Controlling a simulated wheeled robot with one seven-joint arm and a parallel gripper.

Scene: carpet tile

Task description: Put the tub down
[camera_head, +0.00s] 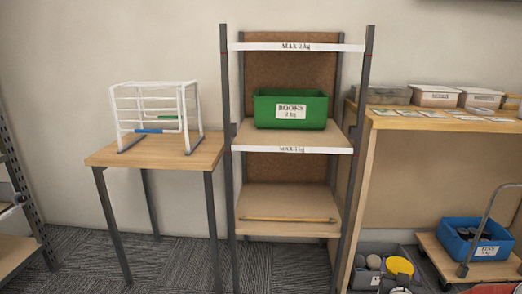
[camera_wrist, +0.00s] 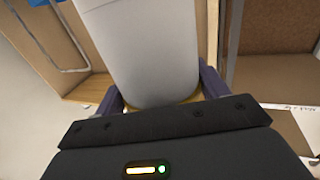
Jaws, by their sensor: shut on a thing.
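The tub (camera_wrist: 145,55) is a pale grey-white cylinder with a yellow edge at its lower end in the wrist view. My gripper (camera_wrist: 160,92) is shut on it, one dark purple finger on each side. The tub's far end runs out of the top of the picture. Neither my gripper nor the held tub shows in the head view.
A shelf rack (camera_head: 228,190) holds a green BOOKS bin (camera_head: 290,108); its lower board holds a thin stick (camera_head: 288,219). A table (camera_head: 160,152) bears a white wire rack (camera_head: 155,107). At right are a counter (camera_head: 440,123) with boxes, a blue bin (camera_head: 475,238) and a grey crate (camera_head: 364,279).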

